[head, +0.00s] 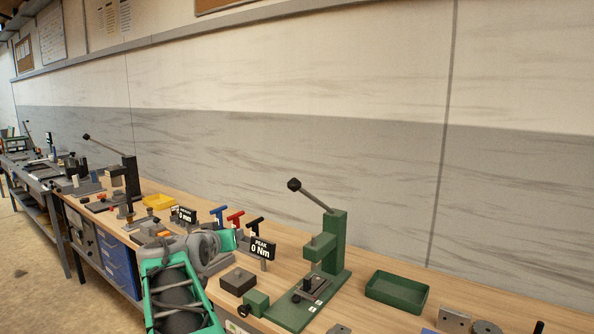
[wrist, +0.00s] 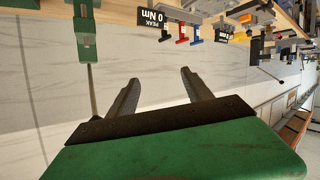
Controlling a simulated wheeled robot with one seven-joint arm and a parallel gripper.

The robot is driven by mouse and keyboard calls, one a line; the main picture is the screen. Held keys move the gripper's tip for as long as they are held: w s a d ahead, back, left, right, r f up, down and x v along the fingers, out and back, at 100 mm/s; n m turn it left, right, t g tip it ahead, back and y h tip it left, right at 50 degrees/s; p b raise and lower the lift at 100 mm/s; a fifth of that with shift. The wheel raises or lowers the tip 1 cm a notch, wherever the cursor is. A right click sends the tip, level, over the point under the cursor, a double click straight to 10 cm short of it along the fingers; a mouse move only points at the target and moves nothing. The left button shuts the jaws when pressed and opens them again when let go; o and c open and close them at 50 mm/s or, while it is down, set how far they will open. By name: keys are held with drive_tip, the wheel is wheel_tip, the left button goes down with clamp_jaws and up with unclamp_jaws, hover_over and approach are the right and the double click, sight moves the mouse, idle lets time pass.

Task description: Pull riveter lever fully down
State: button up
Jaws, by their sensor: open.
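The green riveter (head: 334,240) stands upright on the bench, right of centre in the head view. Its dark lever (head: 316,197) is raised, slanting up and left to a black knob (head: 293,185). In the wrist view, which is upside down, the riveter (wrist: 85,35) is at the upper left. Its lever (wrist: 92,90) runs down the picture left of my fingers, and its far end is hidden behind my gripper's body. My gripper (wrist: 159,77) is open, with nothing between its fingers. The fingers are not clearly visible in the head view.
A green tray (head: 397,292) is right of the riveter. A "PEAK 0 Nm" display (head: 262,249), a dark block (head: 238,280) and coloured T-handles (head: 235,219) are left of it. A black lever press (head: 130,180) stands farther left. The wall is behind the bench.

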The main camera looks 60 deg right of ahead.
sight(292, 187)
drive_tip(key=s+d+r+m+g+h, duration=0.1)
drive_tip(key=s+d+r, duration=0.2)
drive_tip(key=d, duration=0.1)
drive_tip(key=s+d+r+m+g+h+p, duration=0.1)
drive_tip(key=s+d+r+g+h, duration=0.1)
drive_tip(key=s+d+r, duration=0.2)
drive_tip(key=s+d+r+m+g+h, duration=0.1)
drive_tip(key=s+d+r+m+h, duration=0.1)
drive_tip(key=d, duration=0.4)
drive_tip(key=shift+s+r+g+p, duration=0.2)
drive_tip(key=shift+s+r, duration=0.2)
drive_tip(key=shift+s, duration=0.2)
drive_tip(key=shift+s+r+g+p, duration=0.1)
drive_tip(key=shift+s+r+g, duration=0.1)
drive_tip(key=shift+s+r, duration=0.3)
drive_tip(key=d+p, duration=0.3)
drive_tip(key=d, duration=0.4)
drive_tip(key=shift+w+f, duration=0.1)
drive_tip(key=shift+f, duration=0.05)
drive_tip(key=shift+c, duration=0.5)
clamp_jaws()
